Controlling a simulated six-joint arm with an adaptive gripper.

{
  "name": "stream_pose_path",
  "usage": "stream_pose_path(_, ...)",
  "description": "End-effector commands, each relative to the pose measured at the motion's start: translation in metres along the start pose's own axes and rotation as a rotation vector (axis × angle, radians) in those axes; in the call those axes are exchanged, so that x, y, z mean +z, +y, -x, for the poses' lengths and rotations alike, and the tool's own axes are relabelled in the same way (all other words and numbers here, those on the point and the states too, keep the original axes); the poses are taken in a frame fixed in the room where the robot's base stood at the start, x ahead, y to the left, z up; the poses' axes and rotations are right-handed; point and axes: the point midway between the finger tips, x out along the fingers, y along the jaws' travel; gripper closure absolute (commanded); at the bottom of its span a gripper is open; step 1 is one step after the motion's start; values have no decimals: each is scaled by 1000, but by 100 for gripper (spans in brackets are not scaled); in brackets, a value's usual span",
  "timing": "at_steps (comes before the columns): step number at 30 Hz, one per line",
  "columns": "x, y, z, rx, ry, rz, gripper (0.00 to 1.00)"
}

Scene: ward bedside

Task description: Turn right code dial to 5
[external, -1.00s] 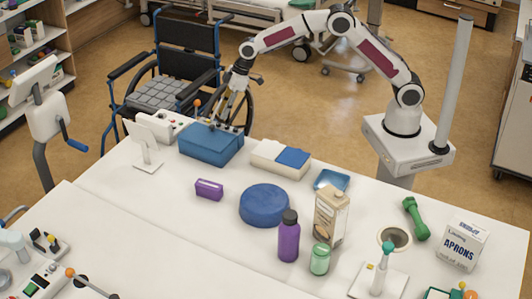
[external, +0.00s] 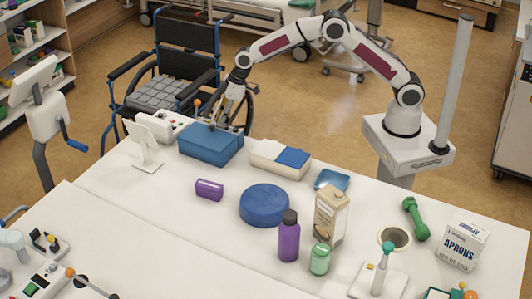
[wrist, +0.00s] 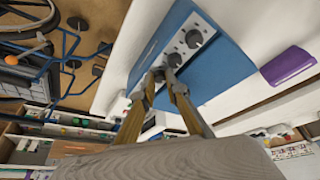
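A blue box (external: 208,145) stands at the far left edge of the white table. In the wrist view, the box (wrist: 215,62) carries a pale panel (wrist: 183,44) with a row of dark round dials. One dial (wrist: 194,37) and a neighbouring dial (wrist: 173,60) are clear of my fingers. A third dial (wrist: 157,75) is partly hidden at my fingertips. My gripper (wrist: 160,82) has its two fingers apart, one on each side of that end dial; contact is unclear. In the external view, my gripper (external: 222,122) points down behind the box. The dial markings are too small to read.
A white box with a blue top (external: 280,158), a purple block (external: 209,190) and a round blue cushion (external: 264,205) are nearby. A white device with an orange-tipped lever (external: 170,124) stands left of the box. A wheelchair (external: 175,75) stands behind it.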

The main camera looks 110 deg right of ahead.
Motion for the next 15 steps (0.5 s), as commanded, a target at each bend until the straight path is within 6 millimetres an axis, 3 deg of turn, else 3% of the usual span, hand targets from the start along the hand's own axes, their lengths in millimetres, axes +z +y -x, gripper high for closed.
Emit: stream_pose_path(15, 0, 0, 1, 21, 1, -48, 100)
